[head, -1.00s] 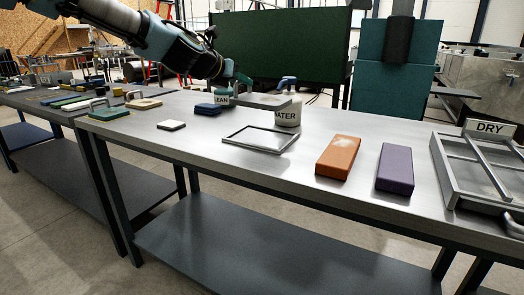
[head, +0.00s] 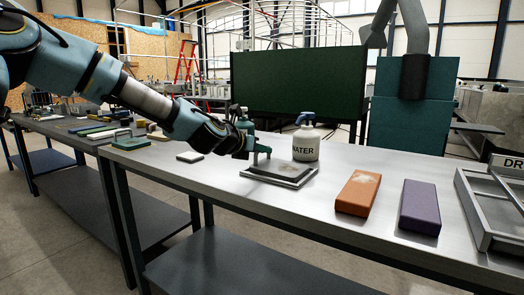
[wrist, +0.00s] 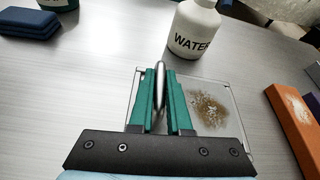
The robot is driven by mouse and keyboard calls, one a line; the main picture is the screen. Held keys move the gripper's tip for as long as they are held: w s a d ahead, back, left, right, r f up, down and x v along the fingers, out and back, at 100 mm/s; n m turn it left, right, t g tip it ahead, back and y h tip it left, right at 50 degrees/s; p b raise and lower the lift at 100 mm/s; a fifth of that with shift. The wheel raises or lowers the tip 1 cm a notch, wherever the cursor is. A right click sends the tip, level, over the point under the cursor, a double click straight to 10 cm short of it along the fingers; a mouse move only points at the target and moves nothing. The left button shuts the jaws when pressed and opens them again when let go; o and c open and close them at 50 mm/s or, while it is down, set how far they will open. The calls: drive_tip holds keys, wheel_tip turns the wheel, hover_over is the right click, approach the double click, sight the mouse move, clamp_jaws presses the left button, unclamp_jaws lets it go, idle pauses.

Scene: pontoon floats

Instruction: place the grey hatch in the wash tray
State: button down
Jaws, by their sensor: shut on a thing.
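The grey hatch (head: 283,170) is a flat plate with a brown dirt patch on top. It also shows in the wrist view (wrist: 208,112). My gripper (head: 262,157) is shut on its upright handle, seen between the teal fingers in the wrist view (wrist: 161,88). The wash tray (head: 295,183) is a shallow, thin-rimmed rectangle on the bench, directly under the hatch. The hatch lies level within or just over the rim. I cannot tell whether it touches the tray floor. The fingers hide part of the hatch.
A white WATER bottle (head: 306,140) stands just behind the tray. An orange block (head: 357,192) and a purple block (head: 420,206) lie to the right, before the DRY rack (head: 490,218). A white pad (head: 190,157) lies left. Bare bench separates the tray and orange block.

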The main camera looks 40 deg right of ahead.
drive_tip(key=c, duration=0.9)
unclamp_jaws()
drive_tip(key=shift+o, duration=0.2)
drive_tip(key=v, duration=1.2)
drive_tip(key=shift+r, duration=0.1)
